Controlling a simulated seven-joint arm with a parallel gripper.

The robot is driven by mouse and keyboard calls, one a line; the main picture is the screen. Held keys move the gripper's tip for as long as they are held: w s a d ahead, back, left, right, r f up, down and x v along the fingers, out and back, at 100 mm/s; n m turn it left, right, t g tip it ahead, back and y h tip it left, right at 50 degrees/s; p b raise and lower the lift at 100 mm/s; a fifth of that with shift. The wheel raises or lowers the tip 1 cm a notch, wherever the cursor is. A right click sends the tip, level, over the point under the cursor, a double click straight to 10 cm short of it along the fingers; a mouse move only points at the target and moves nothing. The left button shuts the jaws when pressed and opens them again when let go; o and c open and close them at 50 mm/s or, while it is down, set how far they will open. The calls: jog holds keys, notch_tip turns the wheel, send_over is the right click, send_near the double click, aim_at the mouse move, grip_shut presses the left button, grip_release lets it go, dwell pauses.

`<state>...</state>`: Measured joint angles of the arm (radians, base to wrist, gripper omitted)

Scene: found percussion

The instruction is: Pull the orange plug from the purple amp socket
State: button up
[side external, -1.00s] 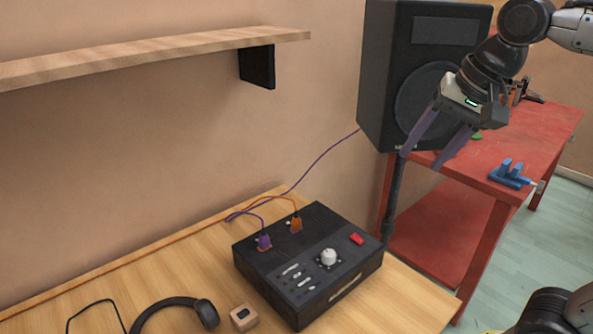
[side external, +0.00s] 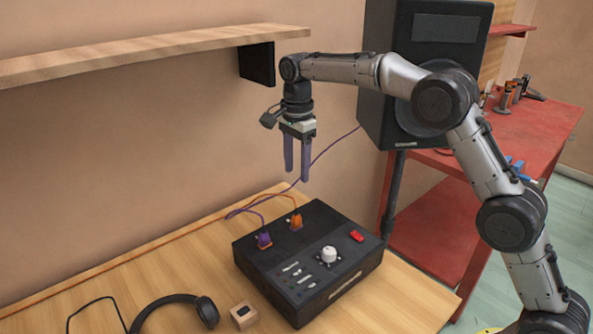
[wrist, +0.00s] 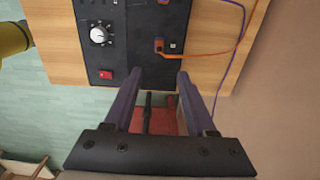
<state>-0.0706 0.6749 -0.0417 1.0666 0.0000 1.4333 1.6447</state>
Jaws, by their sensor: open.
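The orange plug (side external: 297,221) stands upright in a socket on the top panel of the black amp box (side external: 340,285), with an orange cable running from it. The socket is mostly hidden under the plug, and I cannot tell its colour. A purple plug (side external: 264,240) stands in another socket to its left, with a purple cable. My gripper (side external: 297,175) points down, open and empty, above the orange plug and apart from it. In the wrist view the orange plug (wrist: 159,45) shows just beyond the tips of my open fingers (wrist: 160,73).
Headphones (side external: 205,312) and a small wooden block (side external: 243,316) lie left of the amp. A wooden shelf (side external: 150,52) juts out at upper left. A black speaker (side external: 400,110) stands behind, beside a red table (side external: 555,118). The air around the plugs is clear.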

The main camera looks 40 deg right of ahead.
aim_at(297, 214)
notch_tip(297, 214, down, 14)
jog(key=shift+f, duration=0.1)
dwell(0.5)
grip_shut()
dwell(0.3)
jog(key=shift+r, duration=0.2)
jog(key=shift+r, duration=0.7)
jog(key=shift+r, duration=0.3)
jog(key=shift+r, duration=1.4)
